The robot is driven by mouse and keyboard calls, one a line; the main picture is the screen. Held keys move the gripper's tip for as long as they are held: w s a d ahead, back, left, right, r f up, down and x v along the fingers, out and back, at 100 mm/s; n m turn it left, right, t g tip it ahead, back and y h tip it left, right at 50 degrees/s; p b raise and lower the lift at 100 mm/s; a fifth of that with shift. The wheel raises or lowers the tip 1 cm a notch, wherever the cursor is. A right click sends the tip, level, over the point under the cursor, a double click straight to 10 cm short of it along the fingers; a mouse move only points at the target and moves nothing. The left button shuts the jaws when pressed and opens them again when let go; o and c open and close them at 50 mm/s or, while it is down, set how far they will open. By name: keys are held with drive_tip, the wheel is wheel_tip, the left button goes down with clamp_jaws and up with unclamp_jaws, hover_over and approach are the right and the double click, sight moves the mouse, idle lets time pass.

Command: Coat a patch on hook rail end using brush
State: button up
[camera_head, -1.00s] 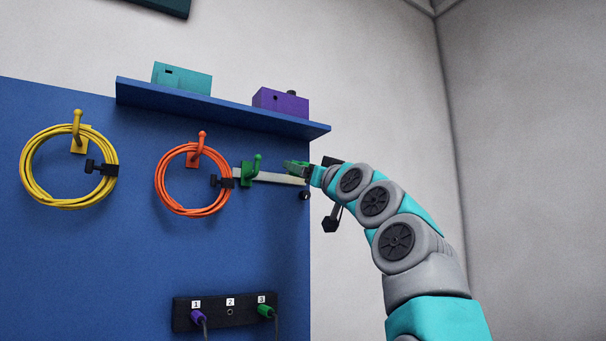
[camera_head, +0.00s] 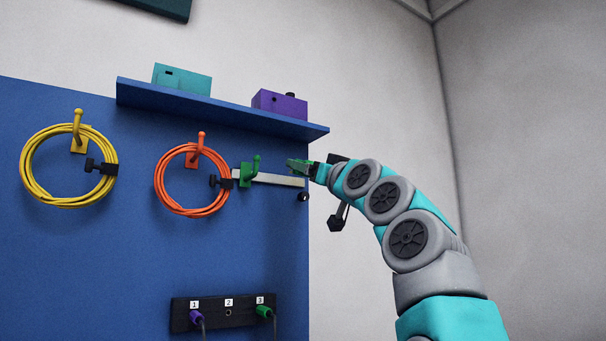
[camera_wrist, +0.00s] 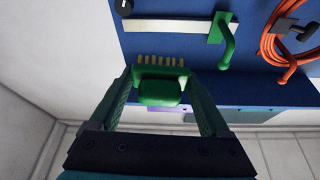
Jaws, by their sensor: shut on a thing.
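A green brush (camera_wrist: 160,86) with a row of pale yellow bristles is held between my gripper's fingers (camera_wrist: 163,92). In the head view the brush (camera_head: 296,164) is small, and my gripper (camera_head: 309,169) closes on it from the right. The pale hook rail (camera_head: 277,179) is mounted on the blue board and carries a green hook (camera_head: 250,171). In the wrist view the bristles point at the board, and a strip of blue shows between them and the rail (camera_wrist: 165,29). The brush is close to the rail's right end in the head view. No coated patch can be made out.
A dark round knob (camera_head: 303,197) sits just below the rail end. A blue shelf (camera_head: 220,112) with teal and purple boxes juts out above. Orange cable (camera_head: 160,180) and yellow cable (camera_head: 29,165) coils hang left.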

drive_tip(key=shift+w, duration=0.15)
drive_tip(key=shift+w+a+p, duration=0.65)
drive_tip(key=shift+w, duration=0.25)
drive_tip(key=shift+w+a+p, duration=0.65)
drive_tip(key=shift+w+p, duration=0.05)
drive_tip(key=shift+w, duration=0.25)
drive_tip(key=shift+w+a+p, duration=0.65)
drive_tip(key=shift+w, duration=0.25)
drive_tip(key=shift+w+a+p, duration=0.55)
drive_tip(key=shift+w+p, duration=0.25)
drive_tip(key=shift+d, duration=0.1)
drive_tip(key=w+d+p, duration=0.3)
drive_tip(key=w+d, duration=0.1)
drive_tip(key=d, duration=0.1)
drive_tip(key=shift+d, duration=0.35)
drive_tip(key=shift+a+f, duration=0.1)
drive_tip(key=shift+a, duration=0.05)
